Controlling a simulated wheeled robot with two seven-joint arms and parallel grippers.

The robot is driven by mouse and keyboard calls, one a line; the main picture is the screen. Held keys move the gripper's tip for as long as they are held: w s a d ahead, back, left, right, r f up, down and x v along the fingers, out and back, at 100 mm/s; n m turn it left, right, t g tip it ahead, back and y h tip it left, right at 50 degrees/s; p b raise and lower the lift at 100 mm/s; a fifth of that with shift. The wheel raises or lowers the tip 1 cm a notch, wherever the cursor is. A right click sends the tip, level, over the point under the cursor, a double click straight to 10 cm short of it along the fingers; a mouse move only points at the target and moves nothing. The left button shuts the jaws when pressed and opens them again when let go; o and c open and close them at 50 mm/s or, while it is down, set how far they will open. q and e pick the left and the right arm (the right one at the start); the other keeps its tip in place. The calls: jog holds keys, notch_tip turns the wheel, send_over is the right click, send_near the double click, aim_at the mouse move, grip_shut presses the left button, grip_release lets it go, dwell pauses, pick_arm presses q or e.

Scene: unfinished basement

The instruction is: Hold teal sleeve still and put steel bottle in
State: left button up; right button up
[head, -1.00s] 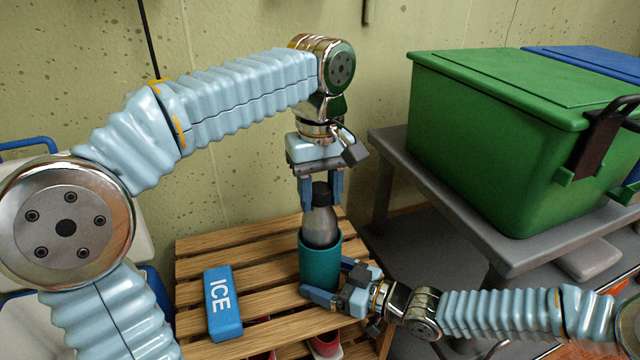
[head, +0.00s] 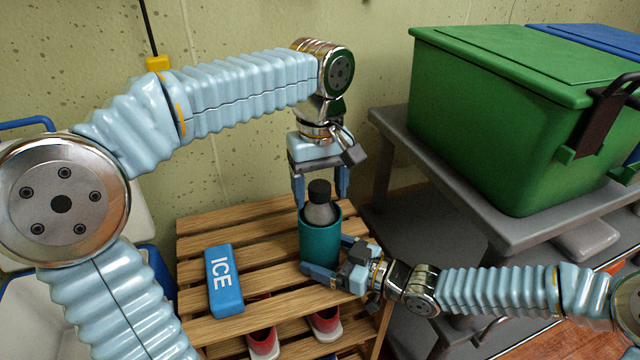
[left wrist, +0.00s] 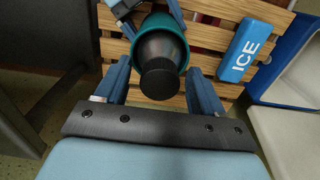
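The steel bottle (head: 320,208) stands upright inside the teal sleeve (head: 320,246) on the slatted wooden rack, its black cap and grey shoulder above the sleeve's rim. My left gripper (head: 322,200) is open, its fingers apart on either side of the bottle top. In the left wrist view the open left gripper (left wrist: 163,88) has clear gaps beside the bottle's black cap (left wrist: 159,78), and the teal sleeve (left wrist: 166,25) surrounds the bottle. My right gripper (head: 325,260) is at the sleeve's lower right, its fingers around the sleeve's sides, shut on it.
A blue ICE pack (head: 224,280) lies on the wooden rack (head: 205,228) left of the sleeve. Red shoes (head: 325,322) are on a lower level. A green bin (head: 490,130) stands on a grey table (head: 400,135) at right.

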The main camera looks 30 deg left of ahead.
pick_arm(q)
notch_tip(320, 180, up, 12)
dwell(0.6)
dwell(0.4)
pick_arm(e)
jog(key=o, duration=0.5)
jog(key=shift+o, duration=0.2)
jog(key=d, duration=0.8)
jog(key=d+r, duration=0.1)
jog(key=d, duration=0.3)
